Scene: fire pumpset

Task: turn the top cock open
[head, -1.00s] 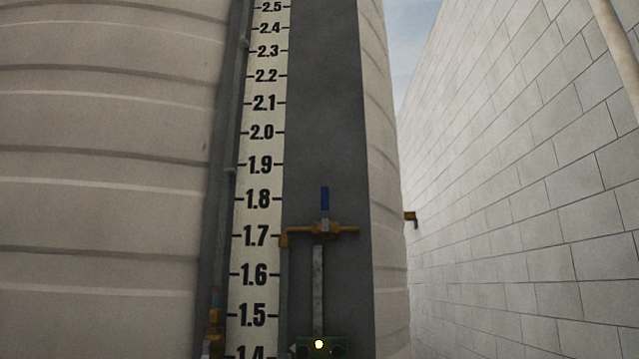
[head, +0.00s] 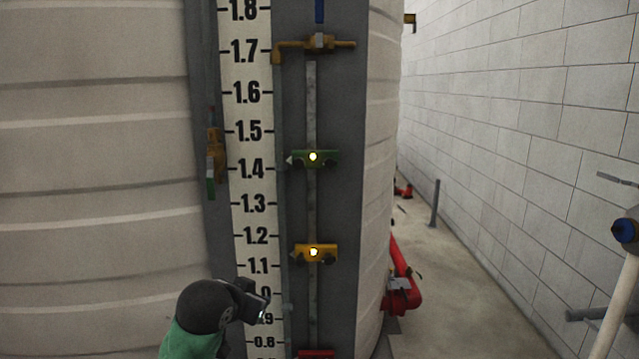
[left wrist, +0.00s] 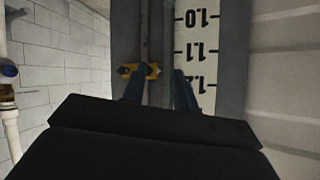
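A brass cock (head: 320,43) with a blue lever (head: 319,10) is mounted near the 1.7 mark in the head view. Its lever points up and is cut by the top edge. My left gripper (head: 262,305) is low in the head view, near the 1.0 mark, below and apart from both cocks. In the left wrist view its two fingers (left wrist: 160,90) are apart with nothing held between them. My right gripper is not in view.
The scale board (head: 250,150) runs up the ribbed tank (head: 90,180). A green marker block (head: 325,158) and a yellow one (head: 325,253) ride a vertical strip. A red pipe (head: 402,285) stands behind at right, with a block wall (head: 510,120) beyond.

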